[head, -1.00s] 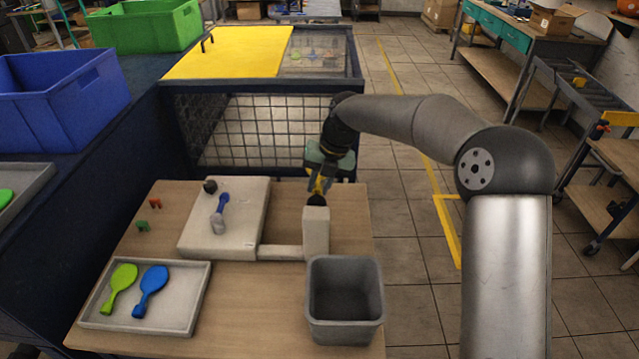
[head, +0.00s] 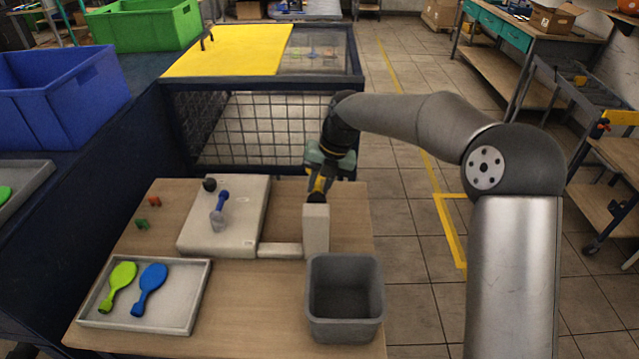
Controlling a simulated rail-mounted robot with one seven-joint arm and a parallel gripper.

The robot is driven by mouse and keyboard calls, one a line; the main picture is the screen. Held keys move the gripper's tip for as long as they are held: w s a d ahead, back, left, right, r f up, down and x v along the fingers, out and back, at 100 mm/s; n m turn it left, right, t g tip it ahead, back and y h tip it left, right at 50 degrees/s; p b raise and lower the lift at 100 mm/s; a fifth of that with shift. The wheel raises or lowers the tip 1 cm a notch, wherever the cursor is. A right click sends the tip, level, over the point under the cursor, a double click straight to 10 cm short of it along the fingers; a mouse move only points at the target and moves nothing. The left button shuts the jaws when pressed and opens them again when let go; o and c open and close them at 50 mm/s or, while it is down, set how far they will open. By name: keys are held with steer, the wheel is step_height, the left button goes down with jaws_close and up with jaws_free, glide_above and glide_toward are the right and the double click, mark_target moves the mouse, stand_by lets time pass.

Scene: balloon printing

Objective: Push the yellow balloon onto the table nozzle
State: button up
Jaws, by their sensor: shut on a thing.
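My gripper (head: 319,188) is at the top of the pale upright post (head: 316,228) on the table. It is shut on the yellow balloon (head: 318,184), of which only a small yellow patch shows between the fingers. The dark table nozzle (head: 316,198) tops the post, directly below the fingertips. The fingers hide most of the balloon, and I cannot tell how far its neck sits over the nozzle.
A grey bin (head: 344,327) stands in front of the post. A tray (head: 180,323) at front left holds a green balloon (head: 120,283) and a blue balloon (head: 150,284). A pale block (head: 235,225) carries a blue-handled item (head: 220,208). A mesh cage (head: 262,130) stands behind.

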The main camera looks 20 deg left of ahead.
steer(key=shift+s, duration=0.1)
stand_by(0.3)
steer(key=o, duration=0.8)
steer(key=shift+o, duration=0.2)
steer(key=shift+r, duration=0.1)
steer(key=p+v, duration=0.5)
steer(key=v, duration=0.3)
steer(key=shift+d+r+p, duration=0.2)
steer(key=shift+r+p, duration=0.1)
steer(key=shift+r, duration=0.1)
